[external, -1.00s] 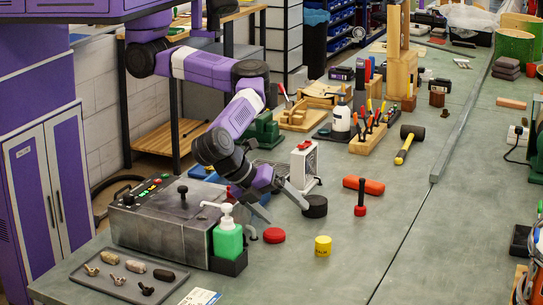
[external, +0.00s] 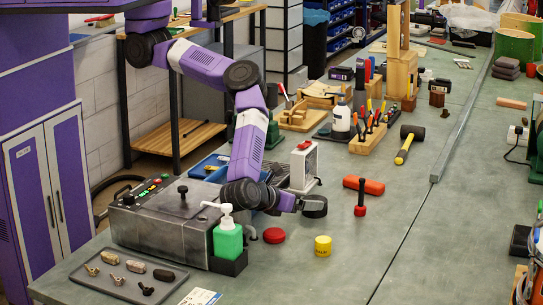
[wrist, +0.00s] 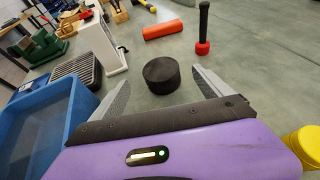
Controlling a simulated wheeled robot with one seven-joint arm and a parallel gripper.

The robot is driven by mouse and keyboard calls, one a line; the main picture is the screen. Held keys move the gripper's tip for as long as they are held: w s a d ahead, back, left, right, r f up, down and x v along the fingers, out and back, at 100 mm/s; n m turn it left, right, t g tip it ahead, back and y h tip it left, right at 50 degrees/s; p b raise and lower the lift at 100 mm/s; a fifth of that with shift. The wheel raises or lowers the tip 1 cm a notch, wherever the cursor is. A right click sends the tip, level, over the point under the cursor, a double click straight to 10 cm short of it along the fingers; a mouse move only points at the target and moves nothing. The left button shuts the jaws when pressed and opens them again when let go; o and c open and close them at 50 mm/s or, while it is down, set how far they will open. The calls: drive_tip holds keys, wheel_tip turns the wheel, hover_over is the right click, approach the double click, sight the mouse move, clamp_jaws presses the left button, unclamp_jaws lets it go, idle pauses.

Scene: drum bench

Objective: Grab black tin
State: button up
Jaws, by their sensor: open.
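The black tin (external: 314,206) is a short, round, dark disc standing on the grey bench. In the wrist view the tin (wrist: 161,76) sits upright, just ahead of and partly between the fingertips. My gripper (external: 304,203) is low over the bench at the tin's left side, with its fingers pointing towards it. In the wrist view my gripper (wrist: 162,84) has its fingers spread wide, one on each side of the tin, with a visible gap on both sides. Nothing is held.
A red disc (external: 274,235) and a yellow tin (external: 323,246) lie nearer. A red-based black tool (external: 360,197) and an orange-red block (external: 364,185) are to the right. A white box-like device (external: 304,166) stands behind. A blue tray (wrist: 43,130) is left of the gripper.

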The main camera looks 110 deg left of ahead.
drive_tip(key=shift+w+a+f, duration=0.25)
drive_tip(key=shift+a, duration=0.4)
drive_tip(key=shift+p+x, duration=0.4)
drive_tip(key=shift+x, duration=2.6)
drive_tip(key=c, duration=1.6)
